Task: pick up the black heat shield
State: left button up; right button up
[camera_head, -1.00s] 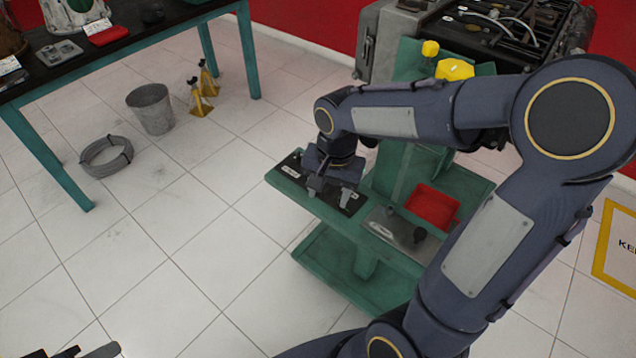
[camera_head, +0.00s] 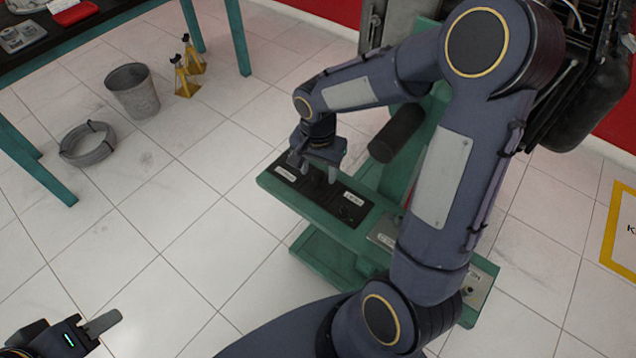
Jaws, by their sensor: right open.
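Black labelled plates lie on the green stand's shelf (camera_head: 375,243): one at the left (camera_head: 282,173) and one to its right (camera_head: 352,208). I cannot tell for sure which dark piece is the heat shield; the labels are too small to read. My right gripper (camera_head: 317,168) is open and points down over these plates, with small dark parts partly hidden between and below its fingers. I cannot tell whether it touches anything. My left gripper (camera_head: 103,325) shows only partly at the lower left, over the floor, far from the stand.
A dark cylinder (camera_head: 398,133) sticks out beside the stand, close to my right forearm. The engine (camera_head: 590,95) stands behind my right arm. The floor left of the stand is clear.

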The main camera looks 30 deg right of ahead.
jog(key=shift+f, duration=1.3)
grip_shut()
